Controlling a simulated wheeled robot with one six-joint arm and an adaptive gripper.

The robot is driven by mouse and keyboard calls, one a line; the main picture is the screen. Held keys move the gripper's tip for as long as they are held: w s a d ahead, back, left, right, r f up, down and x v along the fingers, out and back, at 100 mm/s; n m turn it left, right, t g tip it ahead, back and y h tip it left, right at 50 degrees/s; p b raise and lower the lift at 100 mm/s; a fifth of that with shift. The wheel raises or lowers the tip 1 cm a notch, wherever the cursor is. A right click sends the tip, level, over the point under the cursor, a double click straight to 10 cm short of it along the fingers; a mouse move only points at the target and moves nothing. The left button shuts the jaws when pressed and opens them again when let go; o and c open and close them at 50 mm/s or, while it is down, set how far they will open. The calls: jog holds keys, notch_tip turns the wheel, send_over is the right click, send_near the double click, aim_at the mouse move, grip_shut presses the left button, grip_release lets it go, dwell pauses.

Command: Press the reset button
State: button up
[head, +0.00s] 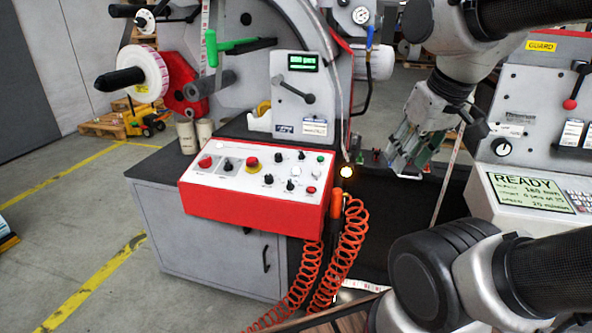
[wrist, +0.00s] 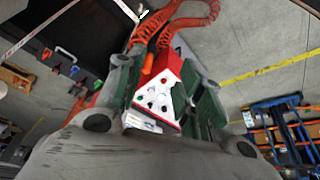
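The red control box (head: 255,205) has a light sloping top panel with several buttons and knobs. Labels are too small to read, so I cannot tell which is reset. My gripper (head: 405,158) is to the right of the box and apart from it. In the wrist view my gripper (wrist: 165,85) is open and empty, with the control box (wrist: 165,72) visible beyond, between its fingers.
An orange coiled hose (head: 350,245) hangs by the box's right side. A READY display (head: 530,190) is at right. A green-handled lever (head: 211,48) rises behind the box.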

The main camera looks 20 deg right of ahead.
grip_shut()
dwell(1.1)
